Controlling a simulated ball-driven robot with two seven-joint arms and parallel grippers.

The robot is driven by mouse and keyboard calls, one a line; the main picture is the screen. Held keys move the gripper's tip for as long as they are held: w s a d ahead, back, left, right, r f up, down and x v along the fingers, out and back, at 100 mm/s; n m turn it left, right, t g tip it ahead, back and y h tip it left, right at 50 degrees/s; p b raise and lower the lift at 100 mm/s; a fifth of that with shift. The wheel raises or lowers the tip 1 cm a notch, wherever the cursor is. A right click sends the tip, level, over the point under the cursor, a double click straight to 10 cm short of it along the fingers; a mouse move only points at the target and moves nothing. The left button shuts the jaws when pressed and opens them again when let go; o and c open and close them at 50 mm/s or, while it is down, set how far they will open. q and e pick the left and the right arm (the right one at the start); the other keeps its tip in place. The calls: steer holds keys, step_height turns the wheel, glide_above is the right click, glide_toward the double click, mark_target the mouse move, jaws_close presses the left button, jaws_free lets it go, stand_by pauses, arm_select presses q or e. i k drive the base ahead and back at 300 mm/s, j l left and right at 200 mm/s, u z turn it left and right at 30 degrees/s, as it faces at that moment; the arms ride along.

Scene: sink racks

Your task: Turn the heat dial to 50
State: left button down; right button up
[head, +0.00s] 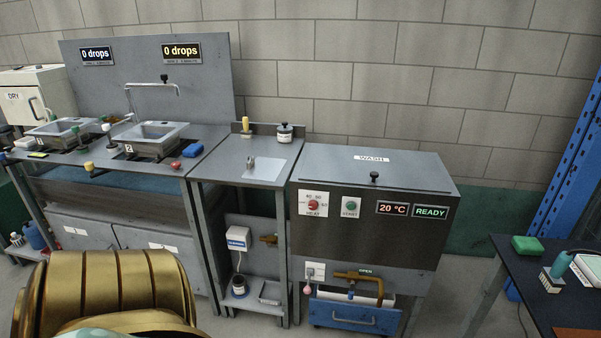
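The heat dial (313,205) is a small red round knob on a white plate marked HEAT. It sits at the left of the front panel of the grey metal wash unit (345,236). Numbers are printed around the knob, but they and its pointer are too small to read surely. A green round knob (351,206) on its own white plate is just right of it. A display (392,208) reads 20 °C, and another (431,212) reads READY. Neither of my grippers is in view.
The lid, labelled WASH, has a black knob (375,177). Below the panel are a brass valve (357,277) and a blue drawer (354,315). A narrow bench (226,169) adjoins on the left, with sinks beyond. A dark table (517,268) stands at right.

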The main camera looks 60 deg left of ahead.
mark_target(313, 205)
steer(key=u, duration=1.7)
